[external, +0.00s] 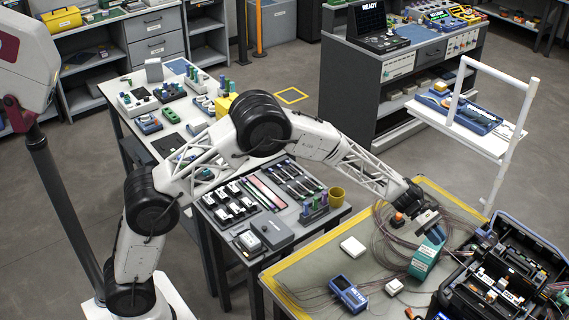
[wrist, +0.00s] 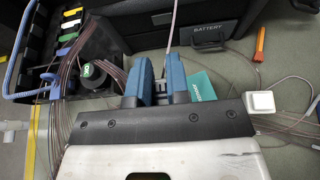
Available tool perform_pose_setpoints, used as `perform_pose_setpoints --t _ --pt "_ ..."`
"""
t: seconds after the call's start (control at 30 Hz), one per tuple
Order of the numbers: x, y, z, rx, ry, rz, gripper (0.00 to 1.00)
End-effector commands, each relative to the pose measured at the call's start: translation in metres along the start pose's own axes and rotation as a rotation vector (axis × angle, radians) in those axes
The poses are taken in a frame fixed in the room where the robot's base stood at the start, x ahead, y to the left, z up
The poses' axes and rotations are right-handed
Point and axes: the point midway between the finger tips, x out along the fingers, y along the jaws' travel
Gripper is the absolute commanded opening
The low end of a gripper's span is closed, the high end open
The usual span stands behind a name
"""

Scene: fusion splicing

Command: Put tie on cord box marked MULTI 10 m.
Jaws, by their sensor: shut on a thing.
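My gripper (wrist: 160,72) has dark blue fingers, shut on a thin pale pinkish strand (wrist: 171,30) that runs up from between them in the wrist view. I cannot tell whether this strand is the tie. In the external view my gripper (external: 436,236) is over the mat at the right, just above a teal piece (external: 427,258) with a white label. The teal piece also shows beside the right finger in the wrist view (wrist: 202,89). A small white box (wrist: 260,102) lies to the right with thin cord around it. No MULTI 10 m marking is readable, so I cannot identify the cord box.
An open black case (external: 505,265) with fittings stands at the right. Loose thin fibres spread across the mat (external: 310,262). A white block (external: 352,247), a blue meter (external: 348,294) and another small white block (external: 394,287) lie there. An orange stick (wrist: 260,44) lies upper right in the wrist view.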

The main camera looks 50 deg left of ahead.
Motion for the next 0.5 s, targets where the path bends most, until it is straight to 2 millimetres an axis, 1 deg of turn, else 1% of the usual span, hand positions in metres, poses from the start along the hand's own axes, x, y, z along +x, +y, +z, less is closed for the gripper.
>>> perform_pose_setpoints --t 0.13,0.33,0.5 --pt "0.004 0.000 -0.009 -0.002 0.001 -0.001 0.00" --pt "0.011 0.000 -0.028 -0.001 0.001 -0.001 0.00" --pt "0.013 0.000 -0.032 0.000 0.000 0.000 0.00"
